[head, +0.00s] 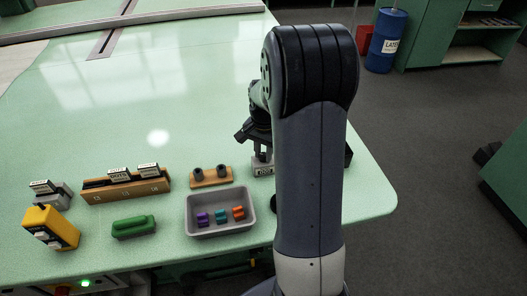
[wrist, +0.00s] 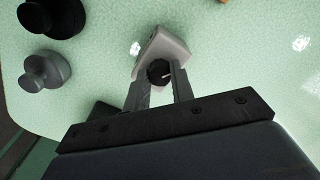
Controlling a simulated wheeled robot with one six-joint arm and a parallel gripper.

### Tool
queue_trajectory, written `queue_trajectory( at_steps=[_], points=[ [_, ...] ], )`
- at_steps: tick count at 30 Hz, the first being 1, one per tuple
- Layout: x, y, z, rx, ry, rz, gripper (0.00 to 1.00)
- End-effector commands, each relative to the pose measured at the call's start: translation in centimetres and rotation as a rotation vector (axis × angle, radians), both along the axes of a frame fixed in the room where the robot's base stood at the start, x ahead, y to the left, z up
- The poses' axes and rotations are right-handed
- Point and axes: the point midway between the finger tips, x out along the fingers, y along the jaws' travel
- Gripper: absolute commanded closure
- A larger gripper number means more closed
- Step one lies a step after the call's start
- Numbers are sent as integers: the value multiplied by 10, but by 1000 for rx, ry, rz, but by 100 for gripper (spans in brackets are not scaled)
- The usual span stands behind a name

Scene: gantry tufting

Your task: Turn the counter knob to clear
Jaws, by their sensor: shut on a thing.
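The counter, a small light-grey box (wrist: 165,42), stands on the green table in the wrist view. Its round dark knob (wrist: 159,72) shows a pale pointer line. My gripper (wrist: 160,80) is shut on the knob, one finger on each side. In the head view, my gripper (head: 261,150) is above the counter (head: 263,170), partly hidden by my arm. The counter's digits are too small to read surely, and any "clear" mark is not readable.
Left of the counter are a wooden holder with two dark pegs (head: 196,183), a grey tray (head: 219,230) of coloured pieces, a green block (head: 133,227) and a yellow block (head: 48,229). Two knobbed round objects, black (wrist: 62,14) and grey (wrist: 45,71), stand nearby.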

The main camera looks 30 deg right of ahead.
Motion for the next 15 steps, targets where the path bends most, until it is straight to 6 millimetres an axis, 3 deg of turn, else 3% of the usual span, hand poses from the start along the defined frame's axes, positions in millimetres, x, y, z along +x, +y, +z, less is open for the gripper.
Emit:
queue_trajectory(
  at_steps=[11,12,15],
  points=[
    [0,0,0,0,-1,-4,100],
    [0,0,0,0,-1,-4,74],
    [0,0,0,0,-1,-4,65]
  ],
)
